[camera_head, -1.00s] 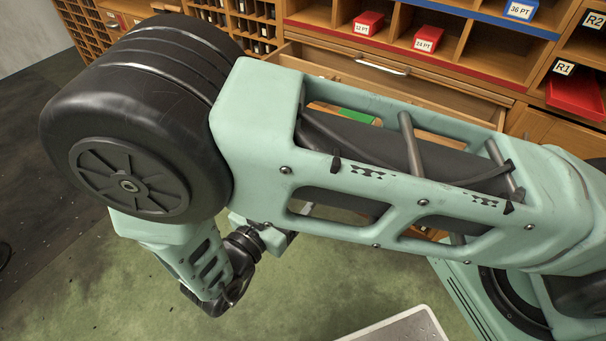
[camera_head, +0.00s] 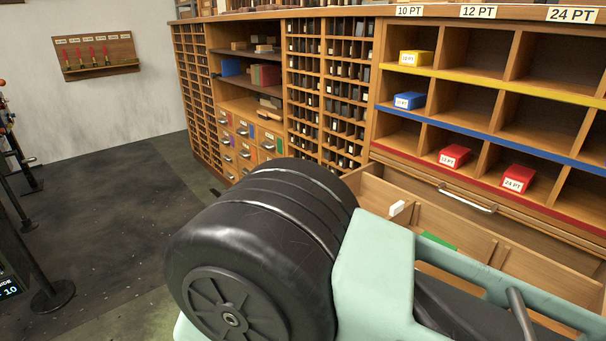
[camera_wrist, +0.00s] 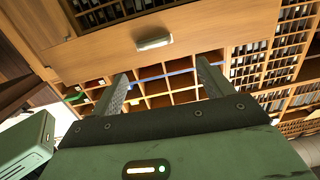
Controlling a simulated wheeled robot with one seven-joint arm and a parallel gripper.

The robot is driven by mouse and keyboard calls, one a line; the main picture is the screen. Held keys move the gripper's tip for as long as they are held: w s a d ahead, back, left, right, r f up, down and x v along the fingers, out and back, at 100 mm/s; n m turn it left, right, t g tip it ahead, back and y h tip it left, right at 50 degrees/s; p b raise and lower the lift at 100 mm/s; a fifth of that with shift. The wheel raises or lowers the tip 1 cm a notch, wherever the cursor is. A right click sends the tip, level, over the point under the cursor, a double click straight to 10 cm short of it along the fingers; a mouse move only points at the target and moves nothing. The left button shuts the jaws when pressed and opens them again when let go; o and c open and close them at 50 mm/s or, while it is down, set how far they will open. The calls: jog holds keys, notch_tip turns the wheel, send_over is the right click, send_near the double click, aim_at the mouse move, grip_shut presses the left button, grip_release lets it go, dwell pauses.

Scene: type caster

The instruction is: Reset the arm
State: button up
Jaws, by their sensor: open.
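My arm, pale green with a large black rounded joint, fills the lower middle of the head view. My gripper is out of sight there. In the wrist view my gripper (camera_wrist: 160,92) shows two grey fingers set wide apart with nothing between them. Beyond the fingers are a wooden drawer front with a pale handle (camera_wrist: 154,43) and the shelf cubbies (camera_wrist: 165,85).
An open wooden drawer (camera_head: 375,190) with a white block (camera_head: 397,208) and a green piece (camera_head: 438,240) lies right behind my arm. Cubbies hold yellow (camera_head: 416,57), blue (camera_head: 409,100) and red boxes (camera_head: 455,155). Dark floor (camera_head: 110,190) is clear at left; a post base (camera_head: 52,296) stands there.

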jog(key=w+a+r+n+g+y, duration=0.1)
jog(key=w+a+r+n+y, duration=0.3)
jog(key=w+a+y, duration=0.55)
jog(key=s+a+r+n+g+y, duration=0.2)
jog(key=s+r+n+g+y, duration=0.2)
jog(key=s+r+n+y, duration=0.25)
jog(key=s+d+r+n+g+h, duration=0.1)
jog(key=s+d+r+n+g, duration=0.25)
jog(key=s+d, duration=0.5)
jog(key=s+d+r+n+g+h, duration=0.1)
jog(key=s+d+r+n+g, duration=0.2)
jog(key=s+d, duration=0.55)
notch_tip(320, 180, up, 19)
jog(key=w+d+p, duration=0.1)
jog(key=d+p, duration=0.1)
jog(key=p, duration=1.7)
jog(key=shift+w+r+n+p, duration=0.15)
jog(key=shift+w+n+p, duration=0.15)
jog(key=shift+n, duration=0.1)
jog(key=shift+t, duration=0.25)
